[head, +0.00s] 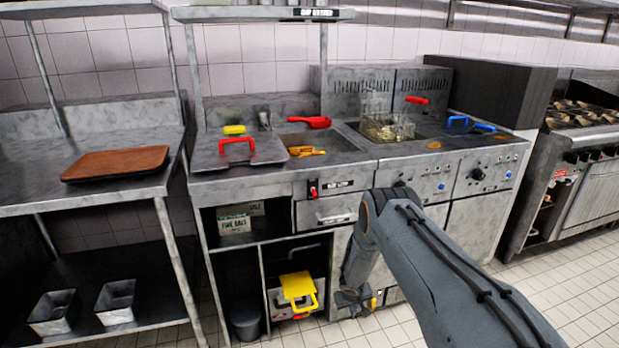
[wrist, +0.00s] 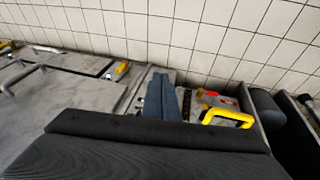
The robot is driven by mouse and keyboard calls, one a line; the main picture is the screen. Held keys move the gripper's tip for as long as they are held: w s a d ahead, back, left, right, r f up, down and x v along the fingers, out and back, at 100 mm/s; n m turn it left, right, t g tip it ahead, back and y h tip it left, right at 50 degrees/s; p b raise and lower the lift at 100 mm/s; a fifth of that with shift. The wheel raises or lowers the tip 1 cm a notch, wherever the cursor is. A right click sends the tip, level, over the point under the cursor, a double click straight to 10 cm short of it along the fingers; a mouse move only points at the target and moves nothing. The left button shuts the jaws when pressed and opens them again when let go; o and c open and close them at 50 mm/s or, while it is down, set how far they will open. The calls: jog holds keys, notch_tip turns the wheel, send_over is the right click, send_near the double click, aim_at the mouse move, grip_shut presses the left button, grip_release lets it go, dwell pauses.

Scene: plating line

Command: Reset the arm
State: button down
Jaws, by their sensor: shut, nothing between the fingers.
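My arm comes in from the lower right of the head view, bends in front of the fryer station, and its forearm hangs down along the cabinet fronts. My gripper (head: 354,301) is at the lower end, low in front of the cabinets and right of the yellow-handled unit (head: 298,288). In the wrist view my gripper (wrist: 163,97) has its two blue-grey fingers together, with nothing between them. A yellow handle (wrist: 228,117) shows to the right of the fingers there. The dark gripper body hides much of the lower wrist view.
The fryer counter (head: 270,177) holds a fry basket (head: 388,127), a red scoop (head: 311,122) and fries (head: 304,151). A side table with a brown tray (head: 116,162) stands left, a stove (head: 590,117) right. Tiled floor (head: 560,290) is open at the lower right.

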jog(key=s+d+r+m+g+h, duration=0.15)
jog(key=s+r, duration=0.25)
jog(key=r, duration=1.2)
jog(key=s+d+r+y, duration=0.15)
jog(key=s+r, duration=0.25)
jog(key=r, duration=1.2)
jog(key=s+a+r, duration=0.1)
jog(key=s+r, duration=0.5)
jog(key=s, duration=0.4)
jog(key=s+a+r+g+y, duration=0.1)
jog(key=s+r, duration=0.5)
jog(key=s, duration=0.4)
jog(key=s+a+r+g+p, duration=0.1)
jog(key=s+r, duration=0.5)
jog(key=s, duration=0.5)
jog(key=shift+a+r+m, duration=0.15)
jog(key=shift+r+m, duration=0.05)
jog(key=shift+m, duration=0.25)
